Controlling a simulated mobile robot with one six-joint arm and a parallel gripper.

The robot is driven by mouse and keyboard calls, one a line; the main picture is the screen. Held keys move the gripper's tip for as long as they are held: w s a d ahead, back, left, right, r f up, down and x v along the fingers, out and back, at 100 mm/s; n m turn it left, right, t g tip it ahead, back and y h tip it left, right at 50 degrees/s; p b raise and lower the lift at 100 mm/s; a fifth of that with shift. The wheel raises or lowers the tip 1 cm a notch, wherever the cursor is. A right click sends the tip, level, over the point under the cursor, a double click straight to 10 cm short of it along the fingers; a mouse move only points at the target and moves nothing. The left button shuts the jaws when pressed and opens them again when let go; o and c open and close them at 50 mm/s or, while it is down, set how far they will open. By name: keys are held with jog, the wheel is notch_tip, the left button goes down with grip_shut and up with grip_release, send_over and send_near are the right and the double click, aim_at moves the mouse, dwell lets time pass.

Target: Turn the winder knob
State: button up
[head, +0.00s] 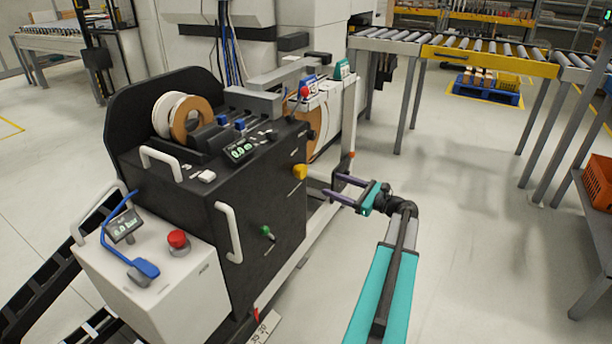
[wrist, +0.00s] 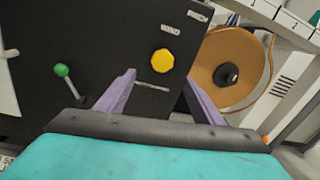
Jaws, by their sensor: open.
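A faceted yellow knob (head: 299,171) sticks out of the right-hand face of the black machine housing (head: 262,208). In the wrist view the yellow knob (wrist: 161,62) is ahead of my gripper, between and just beyond the fingertips as seen there. My gripper (head: 332,187) is open and empty, its two purple fingers pointing left at that face. In the head view a gap shows between the fingertips and the knob. The fingers (wrist: 158,82) also show in the wrist view, spread apart. Which knob is labelled for the winder is too small to read.
A green-tipped lever (head: 267,232) is on the same face, low and left of the yellow knob. A brown reel (wrist: 222,65) is right of it in the wrist view. A red button (head: 178,239) sits on the white box. Open floor (head: 460,240) lies to the right.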

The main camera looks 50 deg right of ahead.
aim_at(302, 175)
jog(key=shift+d, duration=0.1)
jog(key=w, duration=0.4)
jog(key=w+a+b, duration=0.1)
jog(key=w, duration=0.3)
jog(key=w+a+b, duration=0.1)
jog(key=w, duration=0.4)
jog(key=shift+a, duration=0.1)
jog(key=c, duration=1)
jog(key=shift+o, duration=0.2)
jog(key=shift+a, duration=0.6)
jog(key=shift+d+f, duration=0.1)
jog(key=shift+d, duration=0.2)
jog(key=shift+c, duration=0.4)
jog(key=shift+d, duration=0.15)
